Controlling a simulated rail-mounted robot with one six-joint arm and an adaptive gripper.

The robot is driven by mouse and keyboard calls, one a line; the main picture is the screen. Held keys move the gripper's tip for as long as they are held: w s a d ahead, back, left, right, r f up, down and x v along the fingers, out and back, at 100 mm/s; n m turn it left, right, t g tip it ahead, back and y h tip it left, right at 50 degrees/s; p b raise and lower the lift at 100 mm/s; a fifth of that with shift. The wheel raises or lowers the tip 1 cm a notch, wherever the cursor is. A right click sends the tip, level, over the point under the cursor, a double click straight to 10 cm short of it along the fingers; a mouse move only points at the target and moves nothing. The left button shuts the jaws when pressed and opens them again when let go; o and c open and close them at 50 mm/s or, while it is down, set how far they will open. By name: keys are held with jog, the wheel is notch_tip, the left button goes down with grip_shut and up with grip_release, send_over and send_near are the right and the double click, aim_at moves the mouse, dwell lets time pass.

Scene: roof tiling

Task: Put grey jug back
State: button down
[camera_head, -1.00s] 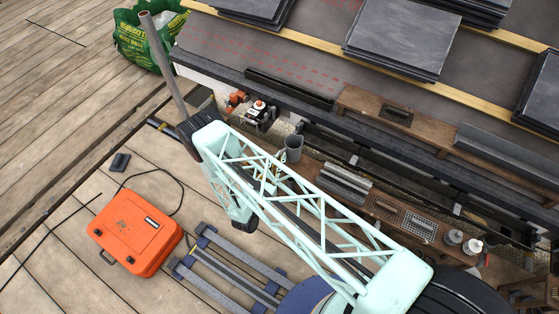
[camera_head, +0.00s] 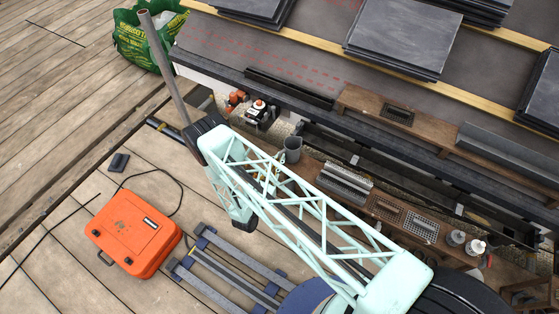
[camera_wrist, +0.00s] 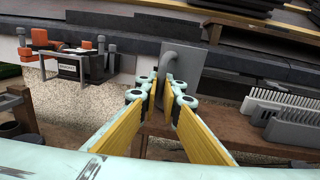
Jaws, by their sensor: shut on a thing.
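The grey jug (camera_head: 292,149) is upright in the head view, near the left end of the lower wooden bench. In the wrist view the jug (camera_wrist: 191,72) is straight ahead, with its curved handle (camera_wrist: 165,62) towards me. My gripper (camera_wrist: 165,90), with yellow finger pads, is shut on the handle of the jug. The fingers hide the jug's lower part, so I cannot tell whether its base touches the bench. In the head view my arm's lattice link covers most of the gripper.
An orange and black machine (camera_wrist: 75,60) stands left of the jug. Grey ridged pieces (camera_head: 343,182) and dark grids (camera_head: 419,226) lie along the wooden bench (camera_wrist: 235,123) to the right. The dark gutter and roof edge (camera_head: 285,97) run behind. An orange case (camera_head: 137,231) sits on the deck.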

jog(key=shift+f, duration=0.2)
dwell(0.3)
jog(key=c, duration=2.8)
grip_release()
jog(key=shift+r, duration=0.15)
jog(key=shift+s, duration=0.15)
jog(key=shift+p+v, duration=1.05)
jog(key=shift+v, duration=4.8)
jog(key=shift+r, duration=0.1)
